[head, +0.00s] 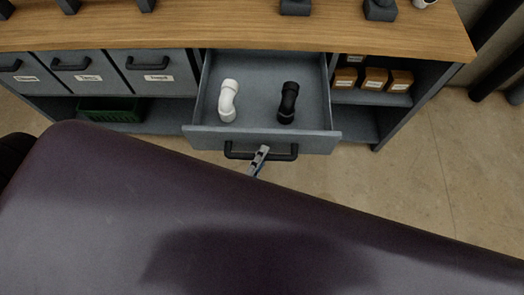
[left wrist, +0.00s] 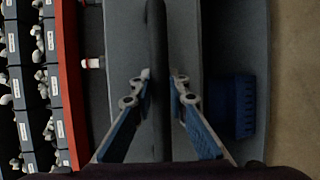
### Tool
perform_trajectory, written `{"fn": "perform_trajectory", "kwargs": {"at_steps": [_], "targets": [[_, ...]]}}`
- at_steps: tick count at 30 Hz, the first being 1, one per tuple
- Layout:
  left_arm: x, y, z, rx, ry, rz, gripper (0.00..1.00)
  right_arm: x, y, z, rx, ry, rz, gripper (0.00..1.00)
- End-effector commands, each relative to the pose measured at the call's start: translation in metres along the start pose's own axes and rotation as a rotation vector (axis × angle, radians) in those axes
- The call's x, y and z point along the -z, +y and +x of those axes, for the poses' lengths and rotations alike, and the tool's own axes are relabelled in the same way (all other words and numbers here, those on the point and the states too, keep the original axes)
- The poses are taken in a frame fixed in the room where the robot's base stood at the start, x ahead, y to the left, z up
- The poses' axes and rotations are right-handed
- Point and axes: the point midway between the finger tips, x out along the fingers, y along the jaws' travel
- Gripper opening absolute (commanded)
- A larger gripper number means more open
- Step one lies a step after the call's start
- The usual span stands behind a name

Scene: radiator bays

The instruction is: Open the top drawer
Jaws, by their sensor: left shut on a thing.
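The grey top drawer (head: 262,137) stands pulled out from under the wooden worktop in the head view, with its inside showing. A white pipe bend (head: 228,100) and a black pipe bend (head: 288,102) lie in it. Its black bar handle (head: 284,157) is on the drawer front. My left gripper (head: 262,152) is at the middle of this handle. In the left wrist view the two fingers (left wrist: 160,78) are on either side of the black bar (left wrist: 157,40), shut on it. My right gripper is in neither view.
Closed labelled drawers (head: 88,78) are to the left, above a green crate (head: 108,109). Small brown boxes (head: 374,79) sit on a shelf to the right. The wooden worktop (head: 200,24) overhangs above. Bare floor (head: 420,175) shows to the right.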

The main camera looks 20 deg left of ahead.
Motion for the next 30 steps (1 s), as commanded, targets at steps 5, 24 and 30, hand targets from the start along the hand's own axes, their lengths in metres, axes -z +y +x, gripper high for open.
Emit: {"fn": "perform_trajectory", "kwargs": {"at_steps": [5,24,30], "targets": [[0.0,-0.001,-0.001,0.003,0.0,0.001,0.0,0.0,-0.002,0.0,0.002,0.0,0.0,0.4],[0.0,-0.002,-0.015,0.004,-0.001,0.0,0.33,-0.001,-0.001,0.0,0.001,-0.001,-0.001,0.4],[0.0,-0.002,-0.056,0.007,-0.002,0.0,0.33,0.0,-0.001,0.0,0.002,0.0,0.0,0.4]]}}
